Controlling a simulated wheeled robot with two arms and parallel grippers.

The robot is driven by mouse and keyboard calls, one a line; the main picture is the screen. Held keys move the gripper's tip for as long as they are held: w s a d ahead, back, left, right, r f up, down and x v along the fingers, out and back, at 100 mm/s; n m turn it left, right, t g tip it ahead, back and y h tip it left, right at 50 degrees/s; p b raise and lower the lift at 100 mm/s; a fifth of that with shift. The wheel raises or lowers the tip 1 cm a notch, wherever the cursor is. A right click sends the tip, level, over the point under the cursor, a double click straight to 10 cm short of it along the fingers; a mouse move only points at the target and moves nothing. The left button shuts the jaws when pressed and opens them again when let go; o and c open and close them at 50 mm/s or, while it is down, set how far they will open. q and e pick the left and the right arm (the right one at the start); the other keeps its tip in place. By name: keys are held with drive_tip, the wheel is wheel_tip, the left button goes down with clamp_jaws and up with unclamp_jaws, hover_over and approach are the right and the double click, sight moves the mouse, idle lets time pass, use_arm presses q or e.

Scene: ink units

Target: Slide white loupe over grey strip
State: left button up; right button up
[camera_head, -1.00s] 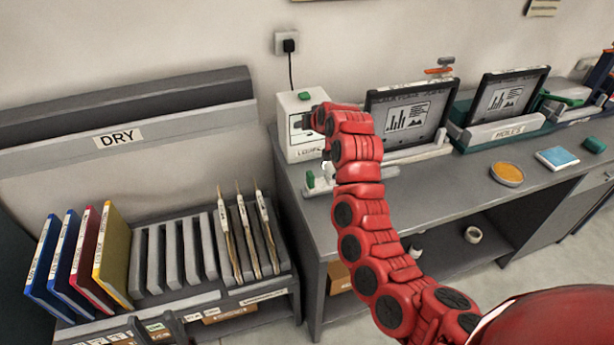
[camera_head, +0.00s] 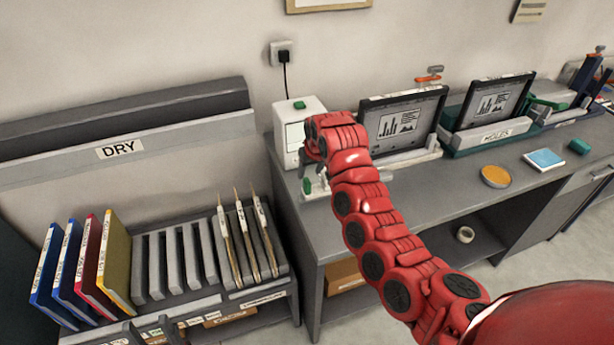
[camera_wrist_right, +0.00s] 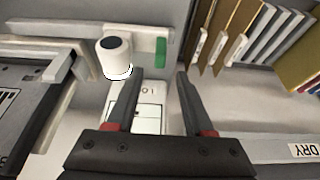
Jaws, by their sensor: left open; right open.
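The white loupe (camera_wrist_right: 115,58), a small cylinder with a dark top, shows in the right wrist view beside the light grey strip (camera_wrist_right: 147,40); I cannot tell whether it touches it. The strip has a green end piece (camera_wrist_right: 160,53), also seen in the head view (camera_head: 307,186). My right gripper (camera_wrist_right: 158,75) is open and empty, with the loupe left of its left finger. In the head view my red right arm hides most of this spot. Dark fingers of my left gripper (camera_head: 152,334) show at the bottom edge, apart and empty.
A white box (camera_head: 297,130) with a green button stands behind my right gripper. Framed screens (camera_head: 402,120) stand on the grey bench (camera_head: 440,190), with an orange dish (camera_head: 496,176) and blue pad (camera_head: 544,159) to the right. A DRY rack (camera_head: 190,262) with colored boards is at left.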

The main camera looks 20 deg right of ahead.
sight(307, 181)
drive_tip(key=p+x, duration=0.1)
drive_tip(key=x, duration=0.5)
drive_tip(key=shift+p, duration=0.35)
drive_tip(key=shift+x, duration=0.85)
clamp_jaws()
idle(0.4)
